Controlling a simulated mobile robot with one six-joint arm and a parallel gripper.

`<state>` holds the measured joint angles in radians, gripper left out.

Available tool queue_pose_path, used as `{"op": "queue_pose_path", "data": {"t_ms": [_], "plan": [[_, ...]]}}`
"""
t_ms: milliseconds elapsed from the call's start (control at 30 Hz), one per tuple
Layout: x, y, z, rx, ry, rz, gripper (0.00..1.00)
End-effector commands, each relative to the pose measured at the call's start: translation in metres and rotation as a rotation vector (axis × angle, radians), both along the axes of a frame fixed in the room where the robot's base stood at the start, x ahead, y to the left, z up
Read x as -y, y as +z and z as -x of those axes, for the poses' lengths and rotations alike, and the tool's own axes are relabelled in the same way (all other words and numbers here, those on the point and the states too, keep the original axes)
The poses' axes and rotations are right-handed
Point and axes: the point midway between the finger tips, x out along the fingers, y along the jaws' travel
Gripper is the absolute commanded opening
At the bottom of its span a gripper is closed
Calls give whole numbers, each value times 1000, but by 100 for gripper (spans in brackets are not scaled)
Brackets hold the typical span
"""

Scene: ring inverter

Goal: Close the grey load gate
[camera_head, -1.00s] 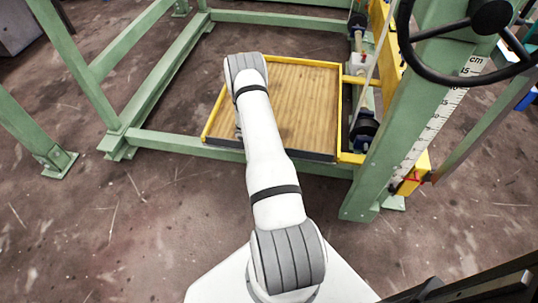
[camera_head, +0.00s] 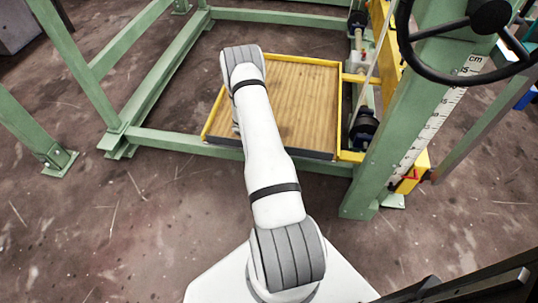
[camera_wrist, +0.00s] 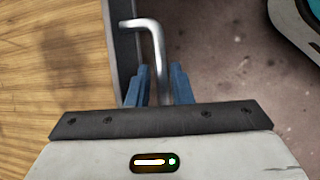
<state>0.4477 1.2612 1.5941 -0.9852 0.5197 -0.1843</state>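The grey load gate (camera_head: 310,154) shows as a dark strip along the front edge of the wooden platform in the head view. In the wrist view, a grey edge (camera_wrist: 126,60), which looks like the gate, runs beside the wood. A bent silver handle (camera_wrist: 156,50) reaches out from it. My gripper (camera_wrist: 160,68) has its two blue fingers on either side of the handle's rod, with small gaps visible on both sides. The lower end of the rod is hidden behind the gripper body. My arm hides the gripper in the head view.
The wooden platform (camera_head: 310,100) has a yellow rim and sits inside a green steel frame (camera_head: 180,142). A green post with a cm scale (camera_head: 430,130) and a black handwheel (camera_head: 455,75) stand at the right.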

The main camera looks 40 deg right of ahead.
Motion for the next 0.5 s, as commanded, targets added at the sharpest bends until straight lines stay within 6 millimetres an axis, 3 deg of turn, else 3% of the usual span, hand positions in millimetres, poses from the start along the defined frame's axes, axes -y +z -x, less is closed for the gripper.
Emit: {"op": "queue_pose_path", "data": {"t_ms": [200, 500], "plan": [[-13, 36, -8, 1, 2, 1, 20], [-20, 50, -10, -1, 1, 0, 20]]}}
